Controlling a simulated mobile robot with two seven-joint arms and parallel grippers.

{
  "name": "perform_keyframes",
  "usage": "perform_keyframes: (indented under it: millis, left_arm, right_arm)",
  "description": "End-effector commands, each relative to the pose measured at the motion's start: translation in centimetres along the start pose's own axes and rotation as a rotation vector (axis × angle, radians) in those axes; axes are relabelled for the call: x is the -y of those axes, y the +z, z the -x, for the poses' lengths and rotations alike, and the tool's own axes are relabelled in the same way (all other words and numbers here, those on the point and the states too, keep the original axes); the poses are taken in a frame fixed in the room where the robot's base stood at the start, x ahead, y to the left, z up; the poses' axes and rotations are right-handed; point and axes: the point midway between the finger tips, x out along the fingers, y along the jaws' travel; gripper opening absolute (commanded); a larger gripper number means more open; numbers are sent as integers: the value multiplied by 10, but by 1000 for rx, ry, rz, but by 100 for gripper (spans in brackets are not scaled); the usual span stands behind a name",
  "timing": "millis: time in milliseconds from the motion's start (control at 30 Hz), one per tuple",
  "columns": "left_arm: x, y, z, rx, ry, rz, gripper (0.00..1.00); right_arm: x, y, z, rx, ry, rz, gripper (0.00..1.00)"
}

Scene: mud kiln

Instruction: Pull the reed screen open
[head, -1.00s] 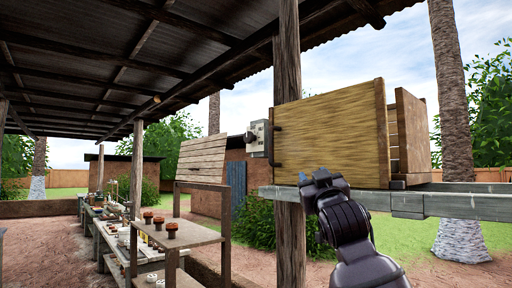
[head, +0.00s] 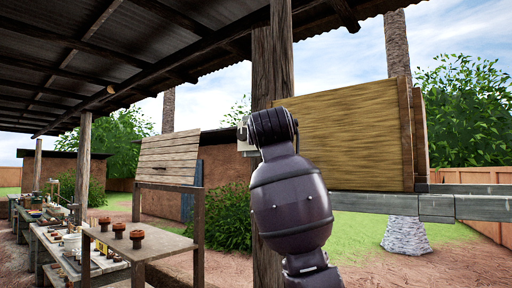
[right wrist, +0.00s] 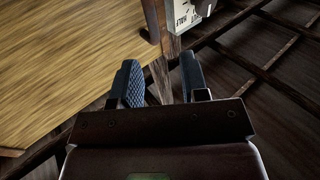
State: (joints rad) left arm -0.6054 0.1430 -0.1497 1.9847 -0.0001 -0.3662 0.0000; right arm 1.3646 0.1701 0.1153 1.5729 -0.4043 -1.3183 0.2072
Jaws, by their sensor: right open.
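The reed screen (head: 350,135) is an upright yellow-brown panel on the front of a wooden box frame, in the right half of the head view. It covers the box's front. In the right wrist view the screen (right wrist: 65,60) fills the upper left, with a dark fitting (right wrist: 151,20) at its edge. My right gripper (right wrist: 160,85) is open and empty, its two fingers pointing towards that edge and the post, apart from the fitting. In the head view my own arm hides this gripper and the screen's left edge. My left gripper is not in view.
A wooden post (head: 267,215) stands at the screen's left edge. A pale box with markings (right wrist: 190,14) is beside it. A grey rail (head: 437,206) runs under the frame. A table (head: 150,243) with several brown knobbed pieces stands left.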

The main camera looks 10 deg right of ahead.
Motion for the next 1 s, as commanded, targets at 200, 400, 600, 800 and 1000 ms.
perform_keyframes:
  millis: [200, 400, 600, 800, 1000]
  left_arm:
    - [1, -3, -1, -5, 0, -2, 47]
    - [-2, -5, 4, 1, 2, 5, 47]
    - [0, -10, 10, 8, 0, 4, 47]
    - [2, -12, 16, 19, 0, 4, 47]
    - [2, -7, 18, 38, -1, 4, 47]
  right_arm:
    - [-6, 17, -2, 100, 42, -30, 41]
    - [-7, 17, -20, 101, 44, -35, 41]
    - [-8, 20, -54, 102, 43, -34, 41]
    - [-10, 24, -85, 102, 42, -35, 41]
    - [-10, 25, -102, 99, 41, -36, 41]
